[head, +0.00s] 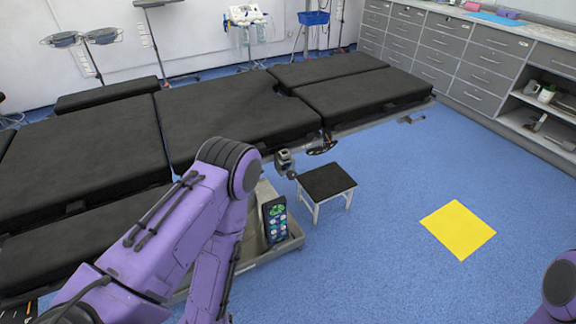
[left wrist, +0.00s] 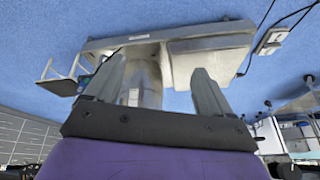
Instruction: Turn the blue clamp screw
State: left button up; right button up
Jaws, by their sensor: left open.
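A small grey clamp-like fitting (head: 284,160) sits on the side rail of the operating table (head: 230,110), just right of my left arm's elbow in the head view. I cannot make out a blue screw on it. My left gripper (left wrist: 158,66) shows in the left wrist view with its two grey fingers wide apart and nothing held between them. Beyond the fingers is the grey table base (left wrist: 145,80). In the head view the left gripper is hidden or out of frame. Only a bit of my right arm shows at the lower right.
A black-topped step stool (head: 327,182) stands beside the table. A control panel with coloured buttons (head: 275,220) is at the table base. A yellow square (head: 458,229) lies on the blue floor, which is mostly clear at right. Grey drawer cabinets (head: 450,60) line the far right.

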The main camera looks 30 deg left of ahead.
aim_at(290, 175)
jog(key=u, duration=1.75)
jog(key=k, duration=0.9)
jog(key=z, duration=1.6)
jog(key=i, duration=0.5)
